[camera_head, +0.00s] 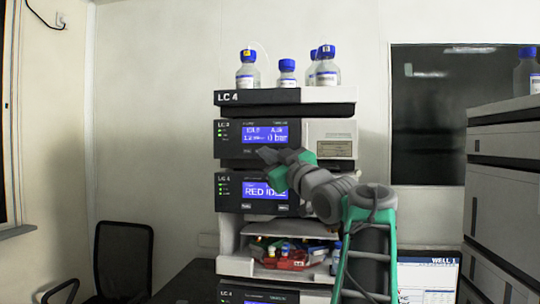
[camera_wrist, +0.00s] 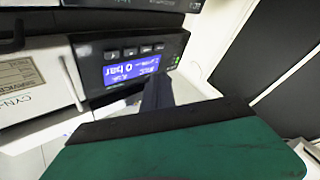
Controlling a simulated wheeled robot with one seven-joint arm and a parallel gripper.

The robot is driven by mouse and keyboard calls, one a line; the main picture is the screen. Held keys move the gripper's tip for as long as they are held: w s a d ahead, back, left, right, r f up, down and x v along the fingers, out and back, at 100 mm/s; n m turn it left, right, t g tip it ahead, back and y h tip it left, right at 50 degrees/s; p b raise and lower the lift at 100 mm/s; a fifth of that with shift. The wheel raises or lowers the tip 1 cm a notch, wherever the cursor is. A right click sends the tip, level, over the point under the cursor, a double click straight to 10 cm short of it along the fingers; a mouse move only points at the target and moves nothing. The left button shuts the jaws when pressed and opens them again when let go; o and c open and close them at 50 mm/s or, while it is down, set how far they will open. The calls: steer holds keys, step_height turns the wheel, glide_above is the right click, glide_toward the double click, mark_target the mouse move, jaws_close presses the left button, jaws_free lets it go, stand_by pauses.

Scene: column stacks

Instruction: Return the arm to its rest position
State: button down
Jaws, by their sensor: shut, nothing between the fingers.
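My gripper (camera_head: 268,155) is at the end of my grey and green arm, in front of the LC stack (camera_head: 328,140) in the head view. Its fingers are shut with nothing between them. They cover part of the stack's front near the lower edge of the upper blue display (camera_head: 265,131). In the wrist view the shut fingers (camera_wrist: 157,92) point toward a unit front with a blue display (camera_wrist: 135,72), seen upside down. I cannot tell whether the fingertips touch the panel.
Several blue-capped bottles (camera_head: 327,72) stand on top of the stack. An open bay (camera_head: 235,266) lower down holds small coloured items. A black chair (camera_head: 124,258) is at left, a monitor (camera_head: 428,276) at lower right, and a grey cabinet (camera_head: 500,185) at far right.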

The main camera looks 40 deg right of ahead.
stand_by(0.4)
steer(key=w+a+f+m+g+y, duration=0.1)
steer(key=w+a+f+g, duration=0.1)
steer(key=w+a+f, duration=0.3)
steer(key=w+a+f+m+g, duration=0.15)
steer(key=a+f, duration=0.25)
steer(key=f, duration=0.4)
steer(key=a+f+g+y, duration=0.1)
steer(key=a+f+g, duration=0.2)
steer(key=a+f, duration=0.45)
steer(key=a+f+g+y, duration=0.15)
steer(key=a+f, duration=0.35)
steer(key=f, duration=0.5)
steer(key=s+a+f+g, duration=0.5)
steer(key=s+a+f, duration=0.2)
steer(key=s+f, duration=0.4)
steer(key=s+a+f+g, duration=0.5)
steer(key=s+f, duration=0.6)
steer(key=f, duration=0.3)
steer(key=shift+s+a+f+m, duration=0.15)
steer(key=shift+a+f+m, duration=0.25)
steer(key=shift+a, duration=0.5)
